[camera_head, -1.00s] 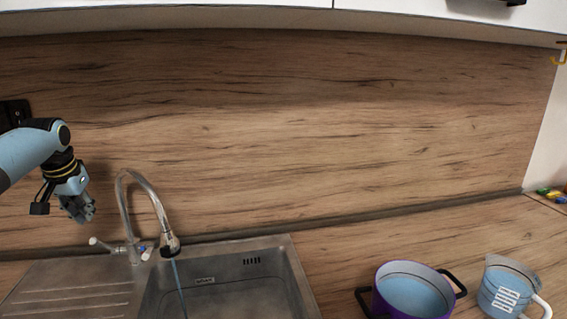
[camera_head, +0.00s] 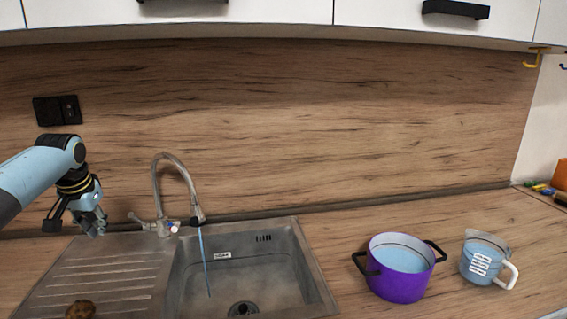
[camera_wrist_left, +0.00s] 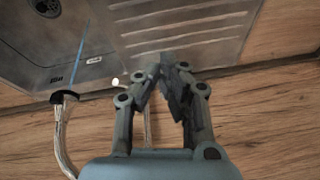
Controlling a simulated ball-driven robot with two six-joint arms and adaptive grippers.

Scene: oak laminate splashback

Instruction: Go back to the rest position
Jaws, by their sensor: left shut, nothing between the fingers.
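My left gripper (camera_head: 95,226) is shut and empty, left of the tap at the back edge of the sink's drainboard. In the left wrist view its fingertips (camera_wrist_left: 172,62) meet, with the ribbed drainboard beyond them. My right gripper is not in view.
The tap (camera_head: 177,180) runs a stream of water into the sink (camera_head: 290,262). A purple pot (camera_head: 400,284) of water and a measuring jug (camera_head: 483,262) stand on the counter to the right. A brown round item (camera_head: 80,310) lies on the drainboard. A socket (camera_head: 57,111) is on the splashback.

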